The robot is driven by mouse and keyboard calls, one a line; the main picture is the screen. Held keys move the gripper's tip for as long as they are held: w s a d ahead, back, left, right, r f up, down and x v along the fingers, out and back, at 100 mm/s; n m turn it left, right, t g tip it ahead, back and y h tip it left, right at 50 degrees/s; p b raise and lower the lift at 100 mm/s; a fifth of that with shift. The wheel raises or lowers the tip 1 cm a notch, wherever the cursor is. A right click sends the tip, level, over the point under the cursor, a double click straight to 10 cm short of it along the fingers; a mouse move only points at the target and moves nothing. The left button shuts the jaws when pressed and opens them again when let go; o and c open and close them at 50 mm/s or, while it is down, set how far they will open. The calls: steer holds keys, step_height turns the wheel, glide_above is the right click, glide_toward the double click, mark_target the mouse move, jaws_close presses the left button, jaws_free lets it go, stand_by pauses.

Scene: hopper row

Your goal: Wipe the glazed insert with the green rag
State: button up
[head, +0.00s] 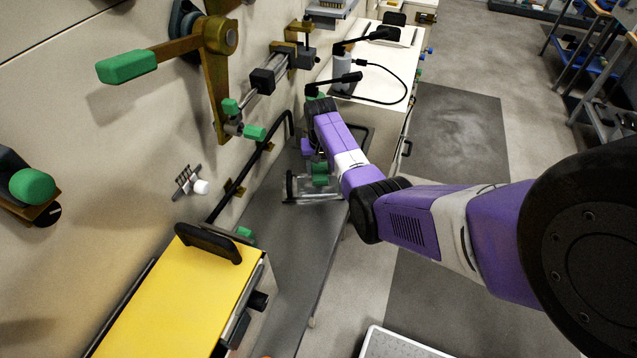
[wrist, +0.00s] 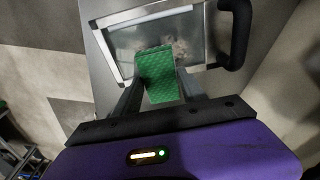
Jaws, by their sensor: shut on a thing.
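My gripper (wrist: 160,82) is shut on the green rag (wrist: 158,62), a patterned pad held between the two dark fingers. The rag also shows in the head view (head: 320,179), partly behind my purple arm. The glazed insert (wrist: 128,45) is a clear pane in a pale metal frame, with a black handle at its right in the wrist view. The insert also shows in the head view (head: 312,196), on the grey bench. The rag overlaps the pane; I cannot tell whether it touches. A brownish smudge (wrist: 180,48) shows on the pane beside the rag.
A yellow-topped box (head: 170,290) with a black handle stands at the front left. The wall carries a brass lever with a green grip (head: 127,67) and a dark rail (head: 250,168). The grey bench (head: 290,240) is bare between box and insert.

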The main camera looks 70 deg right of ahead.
steer(key=shift+s+f, duration=0.1)
steer(key=shift+s+d, duration=0.35)
steer(key=shift+s, duration=0.35)
steer(key=shift+s+d, duration=0.35)
steer(key=shift+s, duration=0.35)
steer(key=shift+w+a+b, duration=0.15)
steer(key=shift+w+a, duration=0.15)
steer(key=shift+w, duration=0.35)
steer(key=shift+w+a+b, duration=0.2)
steer(key=shift+w+a, duration=0.15)
steer(key=shift+w, duration=0.3)
steer(key=shift+w+a+b, duration=0.15)
steer(key=shift+w+a, duration=0.15)
steer(key=shift+w, duration=0.35)
steer(key=shift+w+a, duration=0.1)
steer(key=shift+w+a, duration=0.4)
steer(key=shift+w, duration=0.35)
steer(key=shift+w+a, duration=0.4)
steer(key=shift+w, duration=0.3)
